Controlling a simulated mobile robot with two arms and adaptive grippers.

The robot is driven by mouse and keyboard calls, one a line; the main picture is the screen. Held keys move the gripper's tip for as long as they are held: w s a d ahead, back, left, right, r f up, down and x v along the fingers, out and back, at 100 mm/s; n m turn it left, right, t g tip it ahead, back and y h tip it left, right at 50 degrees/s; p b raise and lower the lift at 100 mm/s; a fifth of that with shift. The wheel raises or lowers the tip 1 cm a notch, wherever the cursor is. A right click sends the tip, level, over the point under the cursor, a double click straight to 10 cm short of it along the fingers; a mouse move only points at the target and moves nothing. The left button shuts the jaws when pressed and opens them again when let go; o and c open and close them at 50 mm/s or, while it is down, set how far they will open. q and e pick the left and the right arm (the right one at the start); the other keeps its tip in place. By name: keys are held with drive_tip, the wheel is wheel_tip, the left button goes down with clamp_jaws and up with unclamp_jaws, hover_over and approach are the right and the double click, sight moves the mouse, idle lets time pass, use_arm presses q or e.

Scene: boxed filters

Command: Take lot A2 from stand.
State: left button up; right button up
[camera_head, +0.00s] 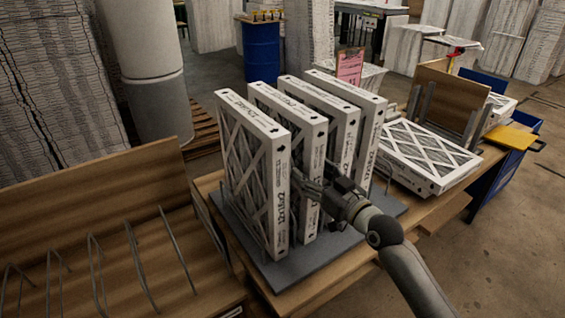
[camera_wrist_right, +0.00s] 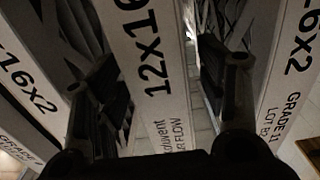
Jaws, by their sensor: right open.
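Several white boxed filters with cross-braced faces stand upright side by side on a grey stand (camera_head: 350,241). The second filter from the left (camera_head: 312,140) has my right gripper (camera_head: 322,190) at its front edge. In the right wrist view, the open fingers of my right gripper (camera_wrist_right: 165,95) lie on either side of one filter's printed edge (camera_wrist_right: 150,55), marked 12x16; its lot mark is not readable. The filter to its right (camera_wrist_right: 290,70) reads GRADE 11 and a lot that seems to begin with B. I cannot make out A2. My left gripper is out of view.
Neighbouring filters stand close on both sides of my right gripper. An empty wooden rack with wire dividers (camera_head: 100,270) is at the left. A filter (camera_head: 430,155) lies flat at the right, near a yellow-topped blue cart (camera_head: 510,136). A pink sign (camera_head: 350,66) stands behind.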

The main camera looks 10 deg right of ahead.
drive_tip(key=shift+r+p+x, duration=0.1)
drive_tip(key=shift+p+x, duration=0.3)
drive_tip(key=shift+x, duration=0.75)
drive_tip(key=shift+r+p+x, duration=0.15)
drive_tip(key=shift+p+x, duration=0.25)
drive_tip(key=shift+x, duration=0.8)
drive_tip(key=shift+w+a+f, duration=0.1)
drive_tip(key=shift+w+a, duration=0.1)
drive_tip(key=shift+w, duration=0.4)
clamp_jaws()
